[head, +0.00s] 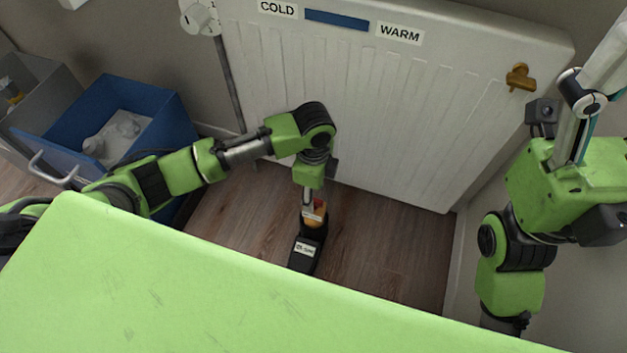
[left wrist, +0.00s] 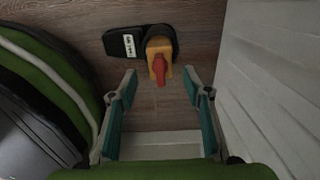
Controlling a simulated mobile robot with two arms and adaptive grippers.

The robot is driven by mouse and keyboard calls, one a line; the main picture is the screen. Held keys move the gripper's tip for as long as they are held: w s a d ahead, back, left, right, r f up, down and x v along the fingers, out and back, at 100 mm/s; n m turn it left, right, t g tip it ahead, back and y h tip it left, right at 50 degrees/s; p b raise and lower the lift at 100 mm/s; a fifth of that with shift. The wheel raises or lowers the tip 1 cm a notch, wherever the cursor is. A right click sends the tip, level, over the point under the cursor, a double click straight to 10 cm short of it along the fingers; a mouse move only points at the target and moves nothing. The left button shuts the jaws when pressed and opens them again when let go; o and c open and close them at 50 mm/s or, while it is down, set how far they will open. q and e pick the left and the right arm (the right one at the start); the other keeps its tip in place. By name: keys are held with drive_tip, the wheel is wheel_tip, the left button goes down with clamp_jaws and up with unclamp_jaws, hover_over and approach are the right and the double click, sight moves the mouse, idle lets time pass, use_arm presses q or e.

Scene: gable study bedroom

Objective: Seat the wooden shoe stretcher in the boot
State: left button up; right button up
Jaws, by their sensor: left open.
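The black boot (head: 307,252) with a white label stands on the wooden floor in front of the radiator. It also shows in the left wrist view (left wrist: 124,44). The wooden stretcher (left wrist: 160,46), light orange with a red knob (left wrist: 160,70), is at the boot's opening; how deep it sits I cannot tell. It shows partly in the head view (head: 317,211), behind my gripper. My left gripper (head: 313,205) is just above it, fingers down; in the left wrist view (left wrist: 160,78) the fingers are apart, the knob between their tips. My right gripper (head: 597,78) is raised at the right, partly cut off.
A blue bin (head: 170,104) and a grey bin (head: 45,82) stand at the left. Floor right of the boot is clear.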

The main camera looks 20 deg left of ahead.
use_arm(q)
drive_tip(key=shift+r+p, duration=0.35)
drive_tip(key=shift+r, duration=0.75)
